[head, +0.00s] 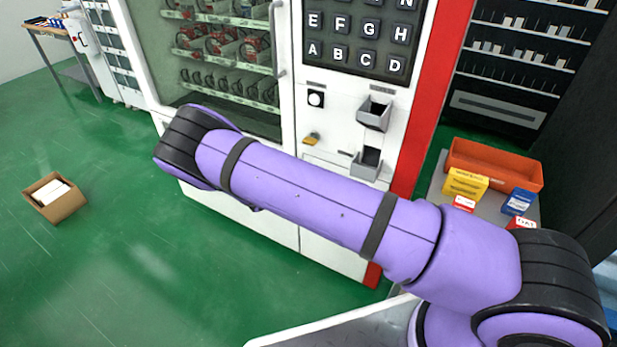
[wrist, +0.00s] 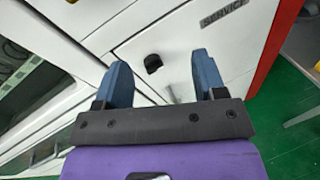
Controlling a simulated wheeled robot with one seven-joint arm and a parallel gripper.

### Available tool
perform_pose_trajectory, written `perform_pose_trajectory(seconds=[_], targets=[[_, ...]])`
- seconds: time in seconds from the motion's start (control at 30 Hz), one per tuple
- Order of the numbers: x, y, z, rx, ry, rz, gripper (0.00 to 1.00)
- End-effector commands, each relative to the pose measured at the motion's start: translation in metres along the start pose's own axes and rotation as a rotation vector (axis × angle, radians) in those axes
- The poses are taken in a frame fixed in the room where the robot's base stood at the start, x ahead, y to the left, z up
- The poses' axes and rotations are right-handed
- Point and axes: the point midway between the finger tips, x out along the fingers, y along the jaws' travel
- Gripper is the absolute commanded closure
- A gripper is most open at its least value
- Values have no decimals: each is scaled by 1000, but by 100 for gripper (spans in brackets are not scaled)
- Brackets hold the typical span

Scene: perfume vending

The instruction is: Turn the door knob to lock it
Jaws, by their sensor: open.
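The wrist view shows my gripper (wrist: 160,60) open, with two blue fingers spread apart and nothing held between them. A small black knob-like part (wrist: 153,63) on a white panel (wrist: 125,50) appears between the fingertips in that picture. A small grey pin-like part (wrist: 171,93) shows just below it, also between the fingers. I cannot tell which of the two is the door knob, or how far the fingers are from the panel. Neither visibly touches a finger. In the head view my purple arm crosses in front of the white vending machine (head: 327,130), and my gripper is hidden.
The panel carries a SERVICE label (wrist: 222,14). A glass-fronted cabinet door (head: 225,55) stands to the left of the keypad (head: 358,38). At the right, an orange bin (head: 495,160) and small boxes sit on a table. A cardboard box (head: 55,197) lies on open green floor.

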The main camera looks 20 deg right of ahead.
Motion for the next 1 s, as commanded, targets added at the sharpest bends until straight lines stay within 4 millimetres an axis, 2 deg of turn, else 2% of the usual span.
perform_pose_trajectory(seconds=[0.03,0.2,0.4,0.67,1.0], targets=[[-2,-2,-15,-38,-18,40,36],[-6,-6,-55,-149,-71,163,36],[-10,-9,-86,-233,-111,262,36],[-4,-8,-93,-258,-124,290,36],[48,8,-89,-255,-123,288,36]])
